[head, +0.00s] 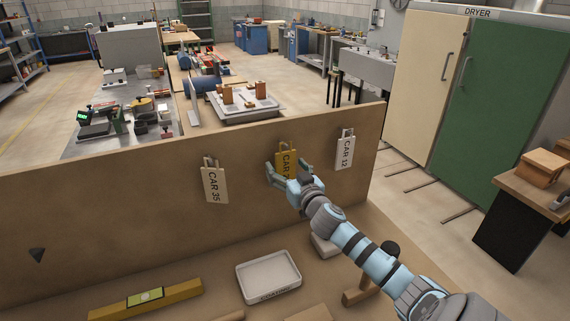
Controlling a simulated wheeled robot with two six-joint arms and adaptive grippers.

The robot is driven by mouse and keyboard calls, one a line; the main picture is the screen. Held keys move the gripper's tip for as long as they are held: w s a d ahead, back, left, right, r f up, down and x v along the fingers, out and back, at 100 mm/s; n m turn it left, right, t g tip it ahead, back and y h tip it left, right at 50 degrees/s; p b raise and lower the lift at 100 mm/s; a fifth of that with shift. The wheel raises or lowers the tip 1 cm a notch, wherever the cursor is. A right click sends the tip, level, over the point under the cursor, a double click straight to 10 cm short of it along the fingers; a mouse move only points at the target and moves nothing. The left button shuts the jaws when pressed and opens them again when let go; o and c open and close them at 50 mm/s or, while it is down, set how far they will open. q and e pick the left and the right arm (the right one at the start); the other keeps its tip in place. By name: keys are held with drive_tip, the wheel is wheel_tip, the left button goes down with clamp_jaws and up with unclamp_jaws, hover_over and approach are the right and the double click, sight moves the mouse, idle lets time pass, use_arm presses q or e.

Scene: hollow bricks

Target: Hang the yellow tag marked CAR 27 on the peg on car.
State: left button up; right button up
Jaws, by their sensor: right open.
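The yellow tag (285,154) hangs on the upright brown board, between two white tags. Only "CAR" shows on it; its lower part is hidden behind my right gripper. My right gripper (287,171) is open, with its fingers around the lower part of the yellow tag; I cannot tell whether they touch it. Behind the board, a low grey platform (262,116) carries several orange-brown bricks (261,88); it may be the car. I cannot make out a peg on it. My left gripper is not in view.
White tags CAR 35 (214,184) and CAR 12 (345,149) hang on either side. Below the board (110,215) are a white tray (268,277), a yellow level (146,299) and a wooden-handled tool (362,291).

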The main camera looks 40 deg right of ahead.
drive_tip(key=shift+x, duration=0.8)
drive_tip(key=shift+s+a+r, duration=0.1)
drive_tip(key=shift+s+r, duration=0.1)
drive_tip(key=shift+s, duration=0.2)
drive_tip(key=shift+c, duration=0.8)
drive_tip(key=c, duration=0.3)
drive_tip(key=shift+f, duration=0.1)
drive_tip(key=c, duration=0.8)
drive_tip(key=shift+r+p, duration=0.4)
drive_tip(key=shift+r, duration=0.15)
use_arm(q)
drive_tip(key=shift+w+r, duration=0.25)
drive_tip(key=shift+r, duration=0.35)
